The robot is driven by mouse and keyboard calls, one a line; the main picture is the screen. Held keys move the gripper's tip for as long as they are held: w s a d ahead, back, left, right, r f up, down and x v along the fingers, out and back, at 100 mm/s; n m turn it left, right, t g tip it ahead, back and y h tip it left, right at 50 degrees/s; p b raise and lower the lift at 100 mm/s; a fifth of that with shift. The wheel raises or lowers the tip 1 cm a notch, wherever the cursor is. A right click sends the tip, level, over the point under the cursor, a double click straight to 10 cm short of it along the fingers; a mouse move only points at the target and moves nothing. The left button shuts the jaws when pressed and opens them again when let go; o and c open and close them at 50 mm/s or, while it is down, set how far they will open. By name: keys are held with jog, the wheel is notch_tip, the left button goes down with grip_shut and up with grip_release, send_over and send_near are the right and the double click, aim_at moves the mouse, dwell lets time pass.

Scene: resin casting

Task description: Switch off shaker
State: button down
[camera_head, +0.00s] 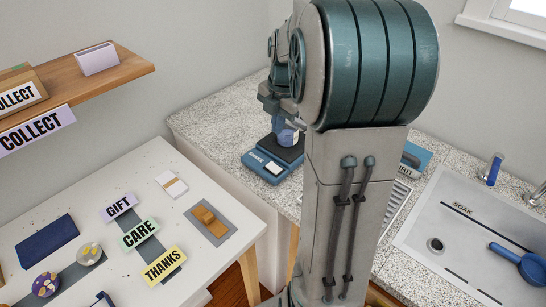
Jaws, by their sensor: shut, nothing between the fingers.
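A blue device with a dark top plate (259,163) stands on the speckled counter, left of my arm; it looks like the shaker. A small pale panel shows on its front, but I cannot make out a switch or its state. A small bluish-purple item (288,138) shows over the dark plate; I cannot tell if it rests there. My gripper (277,128) is shut and empty, pointing down above the device's back part. Contact cannot be told. My arm's links hide the counter to the right of the device.
A white table (120,262) at the left holds GIFT, CARE and THANKS signs, a wooden block on a grey mat and a dark blue pad. A wooden shelf (125,68) juts out above it. A sink (470,225) marked SOAK, with a blue scoop, is at the right.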

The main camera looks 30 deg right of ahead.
aim_at(272, 164)
jog(key=f, duration=0.4)
jog(key=w+f+p, duration=0.1)
jog(key=f, duration=0.8)
jog(key=shift+w+a, duration=0.25)
